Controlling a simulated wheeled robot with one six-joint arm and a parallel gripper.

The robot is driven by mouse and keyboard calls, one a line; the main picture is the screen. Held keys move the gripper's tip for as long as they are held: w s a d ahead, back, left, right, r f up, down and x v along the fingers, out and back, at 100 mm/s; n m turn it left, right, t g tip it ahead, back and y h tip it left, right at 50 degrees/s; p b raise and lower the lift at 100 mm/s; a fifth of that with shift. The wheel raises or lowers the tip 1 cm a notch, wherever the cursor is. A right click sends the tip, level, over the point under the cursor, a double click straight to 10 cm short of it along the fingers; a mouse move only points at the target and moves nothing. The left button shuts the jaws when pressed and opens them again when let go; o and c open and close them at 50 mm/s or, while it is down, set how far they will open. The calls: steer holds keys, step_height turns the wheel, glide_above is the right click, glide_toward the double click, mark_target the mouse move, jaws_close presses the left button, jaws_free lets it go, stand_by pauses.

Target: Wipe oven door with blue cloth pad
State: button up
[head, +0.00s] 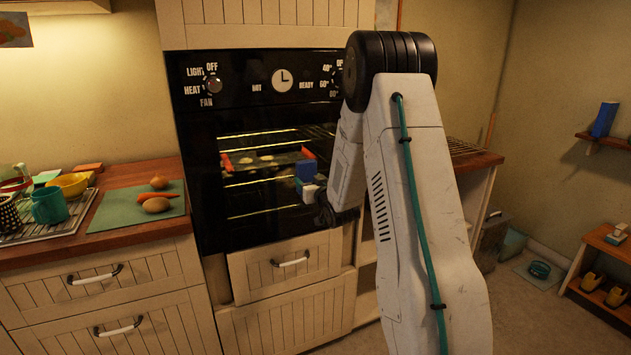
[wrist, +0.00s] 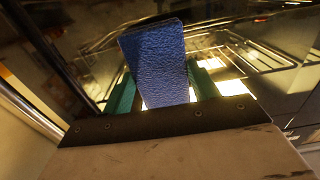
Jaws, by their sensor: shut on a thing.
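The oven door (head: 208,190) is a black panel with a lit window and wire racks behind it, closed in the head view. It also fills the background of the wrist view (wrist: 200,30). The blue cloth pad (wrist: 155,65) is a textured blue block held upright between the green fingers of my gripper (wrist: 162,92). In the head view the pad (head: 306,172) shows small in front of the right part of the oven window. My gripper (head: 312,190) is shut on it, partly hidden by my arm. I cannot tell whether the pad touches the glass.
Knobs and a clock (head: 283,80) sit above the door. A drawer handle (head: 291,261) sticks out below it. The left counter holds a green board (head: 110,212) with vegetables, a teal mug (head: 50,206) and a yellow bowl (head: 70,184). A wooden shelf (head: 610,240) stands at the right.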

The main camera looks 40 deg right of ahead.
steer(key=shift+w+a+r, duration=0.1)
steer(key=shift+w+a, duration=0.4)
steer(key=shift+a, duration=1.15)
steer(key=shift+w+a, duration=0.55)
steer(key=shift+a, duration=1.05)
steer(key=shift+w+a+r, duration=0.1)
steer(key=shift+w+a, duration=0.4)
steer(key=shift+a, duration=1.15)
steer(key=shift+a+r, duration=0.1)
steer(key=shift+r, duration=0.85)
steer(key=shift+s+d+f, duration=0.1)
steer(key=shift+s+d, duration=0.2)
steer(key=shift+d, duration=0.55)
steer(key=shift+s+d, duration=0.3)
steer(key=shift+d, duration=0.55)
steer(key=s+d, duration=0.2)
steer(key=d, duration=0.8)
steer(key=shift+s, duration=0.3)
steer(key=shift+a, duration=0.15)
steer(key=shift+w+a, duration=0.2)
steer(key=shift+a, duration=0.6)
steer(key=shift+w+a, duration=0.15)
steer(key=shift+a, duration=0.65)
steer(key=shift+w+a, duration=0.55)
steer(key=shift+a, duration=1.05)
steer(key=shift+w+a, duration=0.5)
steer(key=shift+a, duration=1.15)
steer(key=shift+w+a, duration=0.55)
steer(key=shift+a, duration=1.05)
